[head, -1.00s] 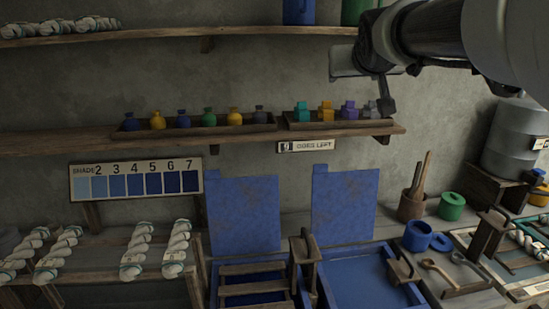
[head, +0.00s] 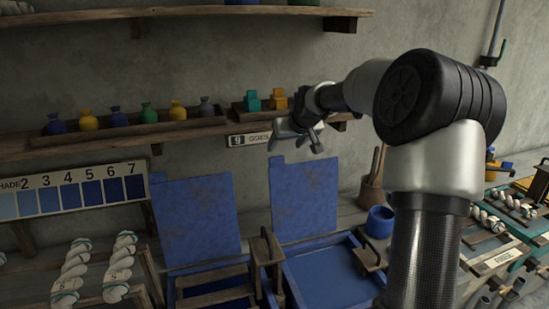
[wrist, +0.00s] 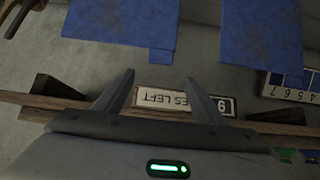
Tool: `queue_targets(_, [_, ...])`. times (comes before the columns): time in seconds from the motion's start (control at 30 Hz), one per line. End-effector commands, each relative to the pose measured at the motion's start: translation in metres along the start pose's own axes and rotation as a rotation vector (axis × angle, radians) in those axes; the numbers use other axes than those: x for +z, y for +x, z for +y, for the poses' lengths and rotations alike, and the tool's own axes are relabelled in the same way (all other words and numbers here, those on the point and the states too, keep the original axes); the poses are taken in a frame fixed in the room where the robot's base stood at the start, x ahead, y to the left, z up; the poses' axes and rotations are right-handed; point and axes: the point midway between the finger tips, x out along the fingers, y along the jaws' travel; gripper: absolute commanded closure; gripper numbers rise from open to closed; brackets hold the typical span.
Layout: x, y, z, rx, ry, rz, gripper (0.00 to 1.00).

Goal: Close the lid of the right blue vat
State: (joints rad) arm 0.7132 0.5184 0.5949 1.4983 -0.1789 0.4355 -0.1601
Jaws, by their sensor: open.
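The right blue vat (head: 325,283) stands open, with its blue lid (head: 304,200) raised upright at its back edge. The left vat's lid (head: 195,217) is also upright, above a vat with wooden slats. My gripper (head: 297,150) is open and empty, just above the top edge of the right lid and in front of the shelf sign. In the wrist view my gripper (wrist: 163,85) shows two spread fingers with nothing between them. A blue lid (wrist: 108,25) is at the top left there, apart from the fingers, and another (wrist: 262,30) is at the top right.
A shelf (head: 180,132) with small colored bottles and blocks runs behind my gripper. The sign (head: 250,140) hangs on its front edge. A wooden post (head: 267,255) stands between the vats, and a blue mug (head: 380,221) sits right of the right vat.

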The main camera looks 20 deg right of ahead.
Motion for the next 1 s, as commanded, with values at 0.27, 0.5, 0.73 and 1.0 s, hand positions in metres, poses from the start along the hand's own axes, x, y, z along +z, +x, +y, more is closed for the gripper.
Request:
queue_targets(0.27, [0.001,0.064,-0.002,-0.003,0.0,-0.002,0.36])
queue_targets(0.5, [0.001,0.107,-0.002,-0.001,-0.001,-0.002,0.36])
queue_targets(0.73, [0.0,0.124,-0.001,0.001,-0.001,-0.001,0.36])
queue_targets(1.0, [0.0,0.126,-0.001,0.001,-0.001,-0.001,0.36])
